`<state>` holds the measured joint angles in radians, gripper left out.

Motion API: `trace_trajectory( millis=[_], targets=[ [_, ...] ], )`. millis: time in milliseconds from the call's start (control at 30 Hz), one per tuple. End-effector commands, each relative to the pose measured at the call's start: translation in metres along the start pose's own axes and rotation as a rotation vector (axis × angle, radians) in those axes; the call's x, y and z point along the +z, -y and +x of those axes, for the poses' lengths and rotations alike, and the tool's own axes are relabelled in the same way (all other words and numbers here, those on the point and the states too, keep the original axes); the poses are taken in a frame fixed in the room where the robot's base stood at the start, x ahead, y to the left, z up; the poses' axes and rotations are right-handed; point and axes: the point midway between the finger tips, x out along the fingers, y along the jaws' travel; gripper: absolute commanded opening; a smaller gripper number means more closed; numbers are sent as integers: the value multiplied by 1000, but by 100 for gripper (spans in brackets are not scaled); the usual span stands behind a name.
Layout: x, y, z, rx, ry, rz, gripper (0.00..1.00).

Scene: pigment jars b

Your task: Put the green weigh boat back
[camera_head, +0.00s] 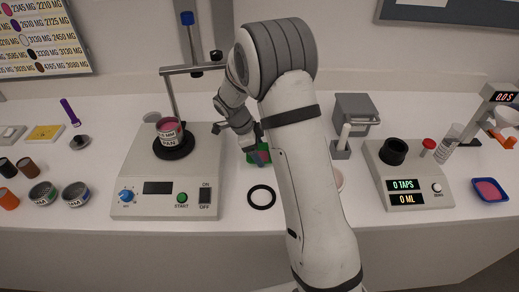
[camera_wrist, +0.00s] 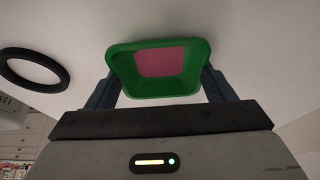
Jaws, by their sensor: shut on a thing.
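The green weigh boat (camera_wrist: 124,72) is between the jaws of my gripper (camera_wrist: 158,82) in the wrist view, with pink material (camera_wrist: 162,62) inside it. My gripper is shut on it, one finger at each side. In the head view the green boat (camera_head: 252,157) shows only partly beside my gripper (camera_head: 256,140), to the right of the stirrer unit. It looks tilted there, and my arm hides part of it. Whether it touches the table is unclear.
A black ring (camera_head: 261,208) lies on the table in front of the boat; a stirrer (camera_head: 148,204) with a pink jar (camera_head: 169,138) stands left. A tap counter (camera_head: 416,203) and a blue weigh boat (camera_head: 503,196) stand right. A grey box (camera_head: 355,110) is behind my arm.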

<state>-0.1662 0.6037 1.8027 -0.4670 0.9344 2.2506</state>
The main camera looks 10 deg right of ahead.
Motion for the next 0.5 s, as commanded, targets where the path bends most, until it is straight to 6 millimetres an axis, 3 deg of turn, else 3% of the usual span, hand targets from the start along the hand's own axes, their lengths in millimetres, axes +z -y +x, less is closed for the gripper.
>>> trace_trajectory(
  millis=[267, 500],
  targets=[
    [0, 0, 0, 0, 0, 1, 97],
    [-1, 0, 0, 0, 0, 1, 97]
  ],
)
